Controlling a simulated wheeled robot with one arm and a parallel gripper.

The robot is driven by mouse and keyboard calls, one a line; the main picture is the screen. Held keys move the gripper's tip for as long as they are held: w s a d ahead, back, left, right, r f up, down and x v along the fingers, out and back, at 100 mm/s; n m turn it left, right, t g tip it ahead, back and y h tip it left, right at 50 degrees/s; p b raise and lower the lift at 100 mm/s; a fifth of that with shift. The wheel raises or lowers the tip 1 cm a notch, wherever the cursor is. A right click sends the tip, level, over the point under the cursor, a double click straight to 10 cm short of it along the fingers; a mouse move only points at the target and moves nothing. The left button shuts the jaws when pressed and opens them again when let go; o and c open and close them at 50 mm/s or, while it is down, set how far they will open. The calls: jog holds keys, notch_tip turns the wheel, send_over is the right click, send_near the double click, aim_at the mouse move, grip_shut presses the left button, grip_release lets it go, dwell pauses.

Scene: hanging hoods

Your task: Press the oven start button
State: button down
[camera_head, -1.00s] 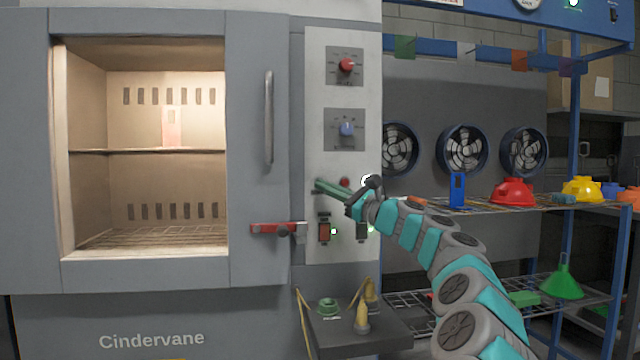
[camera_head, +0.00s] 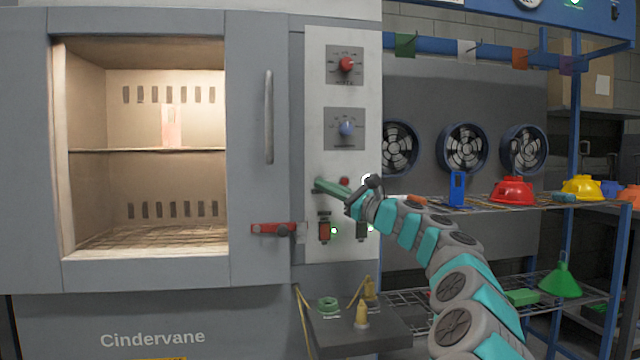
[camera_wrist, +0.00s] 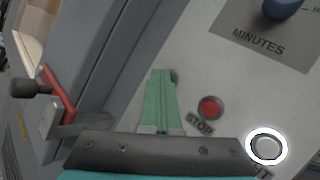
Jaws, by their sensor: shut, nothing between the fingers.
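The oven (camera_head: 250,200) stands at the left with a pale control panel (camera_head: 340,38) on its right side. My gripper (camera_head: 319,185) is shut and empty, its green fingers pointing at the panel's left part below the blue knob. In the wrist view, the fingertips (camera_wrist: 164,72) are at the panel face, left of a red STOP button (camera_wrist: 209,107). A small dark round edge (camera_wrist: 174,75) shows just beside the fingertips; most of it is hidden, and I cannot read a START label. I cannot tell whether the tips touch it.
A button with a white ring (camera_wrist: 267,146) lies right of STOP. A blue MINUTES knob (camera_head: 347,129) and a red knob (camera_head: 346,65) sit higher. A red-handled latch (camera_head: 275,229) is at lower left. A rack (camera_head: 480,205) with funnels stands right.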

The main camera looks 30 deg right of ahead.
jog(key=shift+s+a, duration=0.2)
jog(key=shift+s, duration=0.55)
jog(key=s, duration=0.2)
jog(key=s+a+b, duration=0.1)
jog(key=s, duration=0.1)
jog(key=shift+s+a, duration=0.15)
jog(key=shift+s, duration=0.25)
dwell(0.6)
